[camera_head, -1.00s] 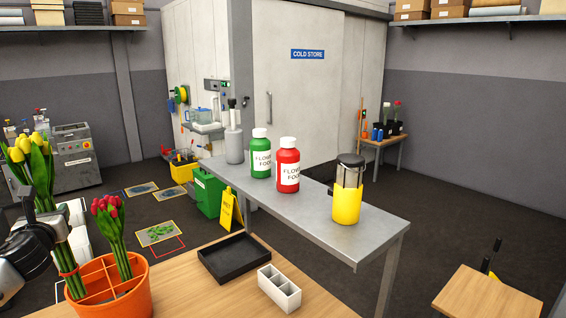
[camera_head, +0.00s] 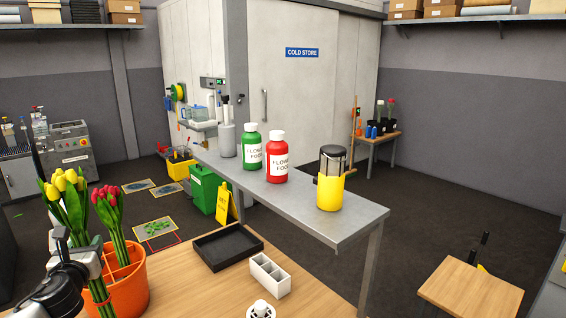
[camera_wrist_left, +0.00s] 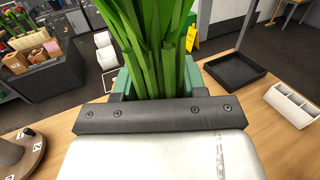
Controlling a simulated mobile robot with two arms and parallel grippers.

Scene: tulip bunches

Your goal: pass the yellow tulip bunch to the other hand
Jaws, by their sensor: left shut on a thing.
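The yellow tulip bunch (camera_head: 68,208) is upright with a slight tilt at the left of the head view. My left gripper (camera_head: 92,264) is shut on its stems below the leaves. In the left wrist view the green stems (camera_wrist_left: 152,45) rise from between the jaws, and the flowers are out of that view. The stems run down in front of the left side of an orange divided pot (camera_head: 132,290). I cannot tell whether their lower ends are clear of it. My right gripper is not in view.
A red tulip bunch (camera_head: 108,212) stands in the orange pot. A black tray (camera_head: 228,248) and a white compartment box (camera_head: 270,276) sit on the wooden table. A white round object (camera_head: 261,310) shows at the bottom edge. A grey bench (camera_head: 300,205) stands behind, holding bottles.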

